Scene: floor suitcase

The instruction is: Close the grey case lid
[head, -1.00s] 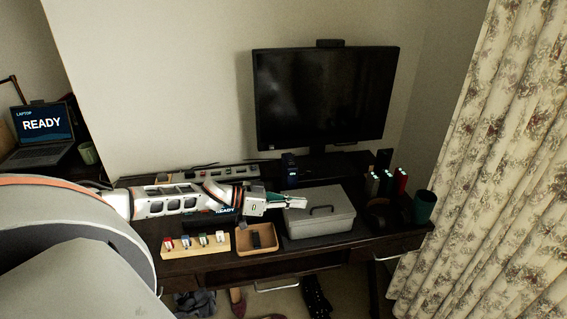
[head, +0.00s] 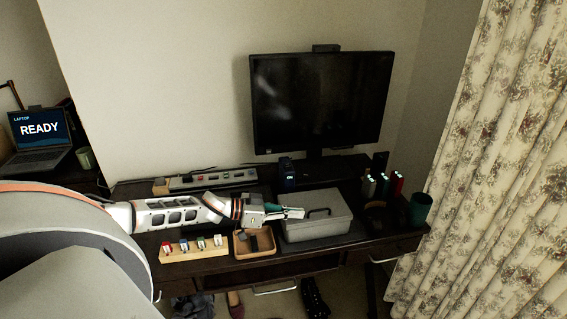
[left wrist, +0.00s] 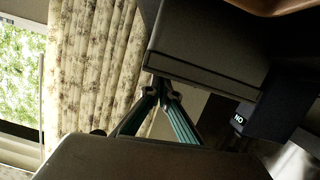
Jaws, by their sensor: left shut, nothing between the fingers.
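The grey case (head: 318,226) stands on a dark mat on the desk, its lid looking down flat with a dark handle on top. It also shows in the left wrist view (left wrist: 205,68), with a dark line along its near face. My right gripper is not in view.
A brown tray (head: 266,241) and a wooden block with several coloured pieces (head: 192,252) lie left of the case. A monitor (head: 320,100) stands behind. Several coloured upright items (head: 383,186) and a green cup (head: 420,208) stand to the right.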

